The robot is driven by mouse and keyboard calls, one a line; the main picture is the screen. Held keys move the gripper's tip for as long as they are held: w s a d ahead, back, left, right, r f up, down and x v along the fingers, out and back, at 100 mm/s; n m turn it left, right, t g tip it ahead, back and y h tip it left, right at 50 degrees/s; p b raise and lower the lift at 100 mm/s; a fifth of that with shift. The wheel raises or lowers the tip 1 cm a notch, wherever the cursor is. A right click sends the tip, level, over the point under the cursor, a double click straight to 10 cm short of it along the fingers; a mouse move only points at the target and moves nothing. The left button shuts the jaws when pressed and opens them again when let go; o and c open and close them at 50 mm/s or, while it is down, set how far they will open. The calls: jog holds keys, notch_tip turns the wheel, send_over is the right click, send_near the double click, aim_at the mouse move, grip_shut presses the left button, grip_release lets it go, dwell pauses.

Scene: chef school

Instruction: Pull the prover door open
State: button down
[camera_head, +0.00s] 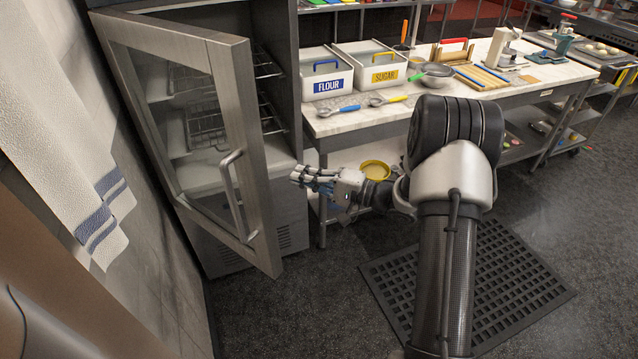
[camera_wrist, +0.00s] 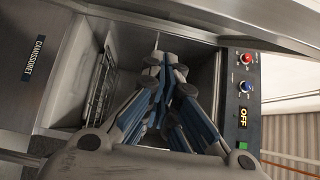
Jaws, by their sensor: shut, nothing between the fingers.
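The prover door (camera_head: 190,130) is a glass panel in a steel frame with a vertical bar handle (camera_head: 232,194). It stands swung open to the left, and wire racks (camera_head: 212,122) show in the prover cabinet (camera_head: 280,60). My gripper (camera_head: 296,177) is to the right of the door's free edge, in front of the cabinet opening, apart from the handle. In the wrist view, the fingers of my gripper (camera_wrist: 165,75) are closed together and empty, pointing towards the cabinet interior.
A marble-topped worktable (camera_head: 350,118) with flour (camera_head: 326,85) and sugar (camera_head: 382,78) bins stands right of the cabinet. A wall with a hanging towel (camera_head: 70,150) is close on the left. A black floor mat (camera_head: 520,280) lies under my arm.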

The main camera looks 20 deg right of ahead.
jog(key=shift+a+b, duration=0.85)
jog(key=shift+a, duration=1.9)
